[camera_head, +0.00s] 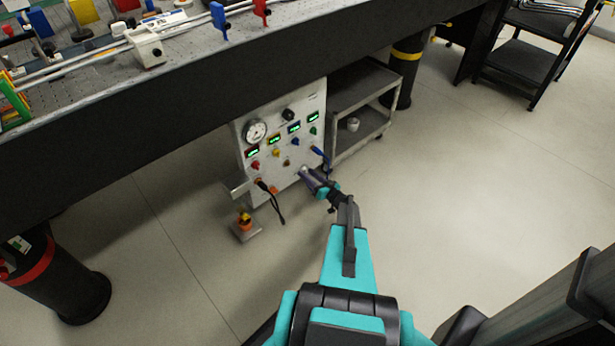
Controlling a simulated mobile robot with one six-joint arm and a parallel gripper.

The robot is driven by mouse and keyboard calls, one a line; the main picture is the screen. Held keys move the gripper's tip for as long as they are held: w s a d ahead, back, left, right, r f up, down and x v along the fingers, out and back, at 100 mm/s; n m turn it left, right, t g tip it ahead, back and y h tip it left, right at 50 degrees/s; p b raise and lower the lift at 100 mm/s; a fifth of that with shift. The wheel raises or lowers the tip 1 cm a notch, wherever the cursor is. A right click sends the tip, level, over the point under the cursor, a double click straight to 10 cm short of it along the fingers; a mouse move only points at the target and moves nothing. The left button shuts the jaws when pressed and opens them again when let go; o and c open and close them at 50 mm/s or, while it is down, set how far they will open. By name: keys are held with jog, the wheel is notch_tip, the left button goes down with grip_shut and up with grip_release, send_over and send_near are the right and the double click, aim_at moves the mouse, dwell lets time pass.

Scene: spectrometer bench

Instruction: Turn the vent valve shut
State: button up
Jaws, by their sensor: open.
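A white control panel (244,166) stands under the bench with a round gauge (255,131), several green displays and small coloured knobs. I cannot tell for sure which fitting is the vent valve; my gripper may hide it. A small orange and yellow fitting (245,221) sits on a low plate near the floor, in front of the panel's lower left. My gripper (306,174) is open at the panel's lower right. Its fingertips point at the panel face and cover part of it. I cannot tell whether they touch it or have anything between them.
A black cable (275,203) hangs from the panel's lower left, and a blue connector (320,155) is just above my gripper. A grey cart (362,88) stands right of the panel. The bench edge (200,105) overhangs above. The floor (480,190) at right is clear.

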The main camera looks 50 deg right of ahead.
jog(key=shift+w, duration=0.2)
jog(key=c, duration=0.9)
jog(key=shift+a, duration=0.35)
jog(key=shift+c, duration=0.8)
jog(key=shift+d, duration=0.25)
